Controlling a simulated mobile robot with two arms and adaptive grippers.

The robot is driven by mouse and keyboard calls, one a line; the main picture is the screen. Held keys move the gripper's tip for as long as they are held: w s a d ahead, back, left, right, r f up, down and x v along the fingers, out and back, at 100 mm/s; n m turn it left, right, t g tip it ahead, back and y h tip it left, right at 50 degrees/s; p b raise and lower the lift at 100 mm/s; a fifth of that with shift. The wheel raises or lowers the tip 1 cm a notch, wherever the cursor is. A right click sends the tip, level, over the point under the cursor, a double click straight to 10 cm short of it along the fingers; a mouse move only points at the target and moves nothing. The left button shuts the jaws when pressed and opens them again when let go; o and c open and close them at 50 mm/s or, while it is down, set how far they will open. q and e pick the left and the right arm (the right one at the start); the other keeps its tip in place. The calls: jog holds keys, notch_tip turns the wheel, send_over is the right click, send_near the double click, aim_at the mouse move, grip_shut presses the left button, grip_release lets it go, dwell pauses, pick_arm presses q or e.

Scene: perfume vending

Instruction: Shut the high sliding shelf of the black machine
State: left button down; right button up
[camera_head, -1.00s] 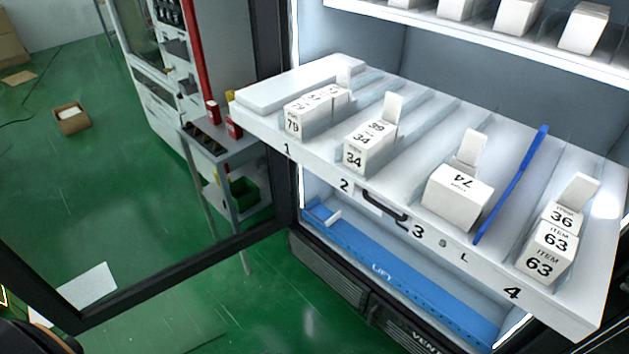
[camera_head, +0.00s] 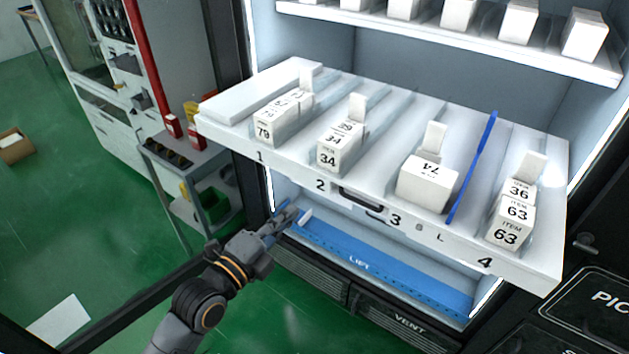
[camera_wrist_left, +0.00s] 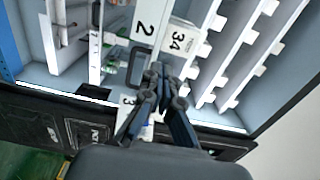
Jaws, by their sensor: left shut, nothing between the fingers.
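The sliding shelf (camera_head: 340,187) of the black machine is pulled out toward me, with white boxes in lanes numbered 1 to 4. A dark handle (camera_head: 361,200) sits on its front face between labels 2 and 3. The handle also shows in the left wrist view (camera_wrist_left: 137,66). My left gripper (camera_head: 292,213) is in front of the machine, lower than the shelf front and left of the handle, apart from it. Its fingers are shut and empty; they also show in the left wrist view (camera_wrist_left: 160,80). My right gripper is not in view.
Another shelf (camera_head: 450,36) with white boxes is above, inside the machine. A blue lift tray (camera_head: 380,266) lies below the pulled-out shelf. The open door frame (camera_head: 110,310) stands at the left. A grey side table (camera_head: 180,160) stands behind it.

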aim_at(326, 177)
pick_arm(q)
jog(key=p+x, duration=0.3)
jog(key=x, duration=0.8)
jog(key=shift+w+d, duration=0.1)
